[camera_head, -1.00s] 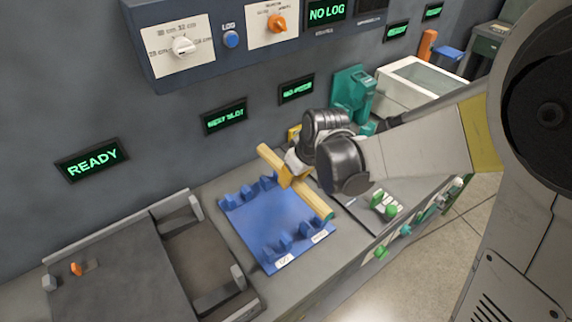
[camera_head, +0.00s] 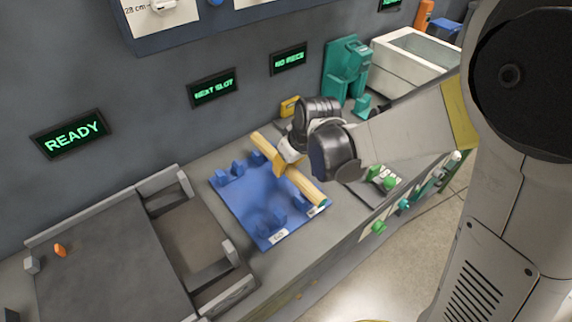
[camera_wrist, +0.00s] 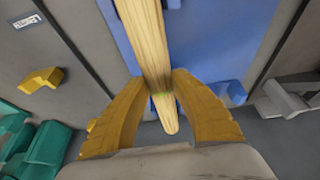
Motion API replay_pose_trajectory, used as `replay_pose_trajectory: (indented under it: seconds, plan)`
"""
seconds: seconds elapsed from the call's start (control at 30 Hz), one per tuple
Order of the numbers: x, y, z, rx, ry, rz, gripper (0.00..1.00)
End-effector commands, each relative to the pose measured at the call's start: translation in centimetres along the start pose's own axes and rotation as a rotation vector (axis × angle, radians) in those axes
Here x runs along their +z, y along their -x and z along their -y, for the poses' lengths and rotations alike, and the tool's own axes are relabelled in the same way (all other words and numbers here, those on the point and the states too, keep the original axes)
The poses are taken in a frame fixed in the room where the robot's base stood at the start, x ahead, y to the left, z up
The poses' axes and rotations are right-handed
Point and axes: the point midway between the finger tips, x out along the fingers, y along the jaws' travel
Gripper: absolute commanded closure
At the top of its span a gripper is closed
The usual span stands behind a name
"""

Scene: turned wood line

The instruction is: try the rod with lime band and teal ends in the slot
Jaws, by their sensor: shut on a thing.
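A pale yellow wooden rod (camera_head: 300,182) is held in my gripper (camera_head: 284,164), whose yellow fingers are shut around its middle. One end, at the lower right, shows teal in the head view; the other end's colour is unclear. The rod lies along the right side of a blue rack (camera_head: 248,205) with upright blue prongs. I cannot tell whether it rests in the prongs or is just above them. A grey fixture with a recessed channel (camera_head: 190,235) stands left of the rack.
A dark grey plate (camera_head: 95,265) with a small orange piece (camera_head: 60,250) lies at the left. A teal device (camera_head: 345,70) and a white bin (camera_head: 415,62) stand behind my gripper. Green knobs (camera_head: 380,178) sit at the bench's right. Wall displays read READY (camera_head: 70,134) and NEXT SLOT (camera_head: 213,88).

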Motion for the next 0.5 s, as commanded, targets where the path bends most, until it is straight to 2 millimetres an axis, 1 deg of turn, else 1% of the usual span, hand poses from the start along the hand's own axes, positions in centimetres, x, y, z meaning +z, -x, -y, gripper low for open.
replay_pose_trajectory:
  seconds: [0.03, 0.1, 0.37, 0.5]
  plan:
    - [-0.02, 0.03, 0.00, 0.000, 0.000, 0.000, 0.69]
    - [-0.01, 0.03, 0.00, 0.000, 0.000, 0.000, 0.50]
    - [0.00, 0.03, 0.00, 0.000, 0.000, 0.000, 0.50]
    - [0.04, 0.72, 0.01, 0.000, 0.000, 0.000, 0.50]
